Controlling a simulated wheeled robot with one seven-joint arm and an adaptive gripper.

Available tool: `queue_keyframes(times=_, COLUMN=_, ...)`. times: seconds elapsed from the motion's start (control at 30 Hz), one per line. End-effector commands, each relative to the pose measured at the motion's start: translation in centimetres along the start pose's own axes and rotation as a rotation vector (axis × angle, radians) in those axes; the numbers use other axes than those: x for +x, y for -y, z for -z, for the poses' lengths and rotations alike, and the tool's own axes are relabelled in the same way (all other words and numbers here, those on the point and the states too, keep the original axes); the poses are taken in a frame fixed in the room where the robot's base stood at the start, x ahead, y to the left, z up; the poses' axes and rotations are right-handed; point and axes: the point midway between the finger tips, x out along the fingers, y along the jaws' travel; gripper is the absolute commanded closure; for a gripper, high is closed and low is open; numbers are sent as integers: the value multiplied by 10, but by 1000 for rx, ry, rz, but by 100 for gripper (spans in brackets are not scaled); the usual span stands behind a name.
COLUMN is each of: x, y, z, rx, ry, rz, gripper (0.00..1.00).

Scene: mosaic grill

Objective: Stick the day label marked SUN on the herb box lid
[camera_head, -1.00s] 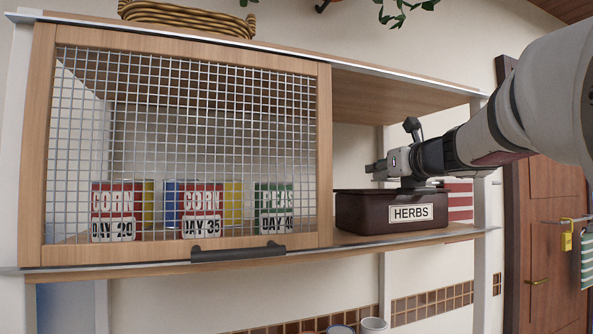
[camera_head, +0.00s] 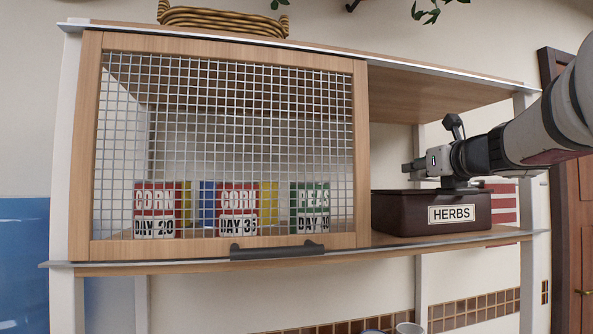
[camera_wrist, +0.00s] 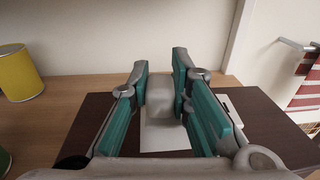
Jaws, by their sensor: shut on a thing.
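The herb box (camera_head: 405,216) is dark brown with a white HERBS plate on its front. It stands on the shelf's open right side. My gripper (camera_head: 414,168) is low over its lid (camera_wrist: 85,128). In the wrist view my gripper's teal-padded fingers (camera_wrist: 160,68) are shut on a grey block (camera_wrist: 160,98). A white flat piece (camera_wrist: 163,138), apparently the day label, shows beneath the block against the dark lid. Its marking is not readable, and I cannot tell whether it touches the lid. Another small white patch (camera_wrist: 229,108) shows beside the right finger.
A mesh-fronted door (camera_head: 222,150) with a dark handle (camera_head: 277,251) covers the left compartment, with several cans behind it. A yellow can (camera_wrist: 18,73) stands left of the box. A striped red-and-white cloth (camera_wrist: 306,92) hangs at the right.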

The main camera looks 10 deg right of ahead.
Motion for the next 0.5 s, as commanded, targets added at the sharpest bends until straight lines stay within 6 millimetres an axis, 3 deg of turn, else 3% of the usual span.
queue_keyframes(times=0.03, x=4, y=2, z=19, rx=17, ry=-30, rz=-4, gripper=100)
queue_keyframes(times=0.27, x=4, y=2, z=19, rx=17, ry=-30, rz=-4, gripper=100)
queue_keyframes(times=0.3, x=4, y=2, z=19, rx=17, ry=-30, rz=-4, gripper=75)
queue_keyframes(times=0.37, x=4, y=2, z=19, rx=17, ry=-30, rz=-4, gripper=61)
queue_keyframes(times=0.5, x=4, y=2, z=19, rx=17, ry=-30, rz=-4, gripper=58)
